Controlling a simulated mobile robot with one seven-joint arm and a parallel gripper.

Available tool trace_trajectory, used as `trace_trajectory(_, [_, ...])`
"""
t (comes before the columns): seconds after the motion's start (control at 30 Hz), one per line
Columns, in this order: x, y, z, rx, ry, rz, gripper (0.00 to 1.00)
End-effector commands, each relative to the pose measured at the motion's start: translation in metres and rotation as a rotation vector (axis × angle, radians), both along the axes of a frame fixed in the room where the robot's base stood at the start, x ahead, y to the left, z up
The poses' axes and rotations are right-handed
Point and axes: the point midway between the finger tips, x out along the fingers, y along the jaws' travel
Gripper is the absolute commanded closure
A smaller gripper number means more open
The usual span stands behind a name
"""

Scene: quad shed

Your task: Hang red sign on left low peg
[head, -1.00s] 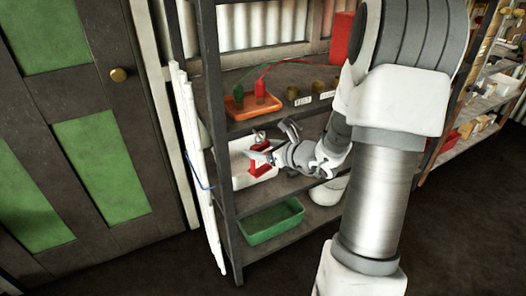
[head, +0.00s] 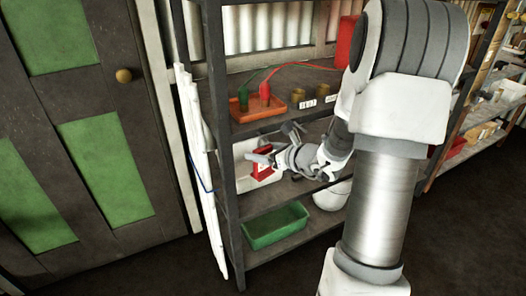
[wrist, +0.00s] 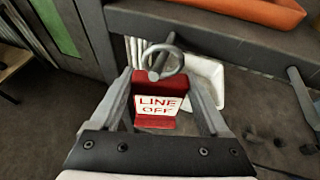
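The red sign (wrist: 163,88), with a white "LINE OFF" label, is between my gripper's fingertips (wrist: 160,90) in the wrist view. Both fingers lie against its side edges, so my gripper looks shut on it. A grey ring at the sign's top (wrist: 181,62) overlaps a short grey peg (wrist: 156,68) at the dark shelf edge; the ring appears to be around the peg, but depth is hard to judge. In the head view the sign (head: 263,172) is partly covered by my gripper (head: 266,157), below the middle shelf's front.
An orange tray (head: 247,114) with a green and a red item stands on the shelf above. A green bin (head: 275,238) and a white container (head: 328,199) are on the lower shelf. A door is at left.

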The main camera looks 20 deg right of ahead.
Motion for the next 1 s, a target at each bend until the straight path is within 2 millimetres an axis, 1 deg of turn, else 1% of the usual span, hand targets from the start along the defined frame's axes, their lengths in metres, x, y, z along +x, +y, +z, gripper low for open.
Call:
trace_trajectory(0.03, [0.000, 0.000, 0.000, 0.000, 0.000, 0.000, 0.10])
trace_trajectory(0.1, [0.000, 0.000, 0.000, 0.000, 0.000, 0.000, 0.00])
trace_trajectory(0.33, [0.000, 0.000, 0.000, 0.000, 0.000, 0.000, 0.00])
trace_trajectory(0.47, [-0.007, -0.003, 0.005, -0.001, 0.000, -0.001, 0.00])
trace_trajectory(0.57, [-0.021, -0.007, 0.011, -0.001, 0.001, -0.003, 0.00])
trace_trajectory(0.67, [-0.041, -0.014, 0.021, -0.003, 0.000, -0.004, 0.00])
trace_trajectory(1.0, [-0.114, -0.036, 0.052, -0.001, 0.001, -0.005, 0.00])
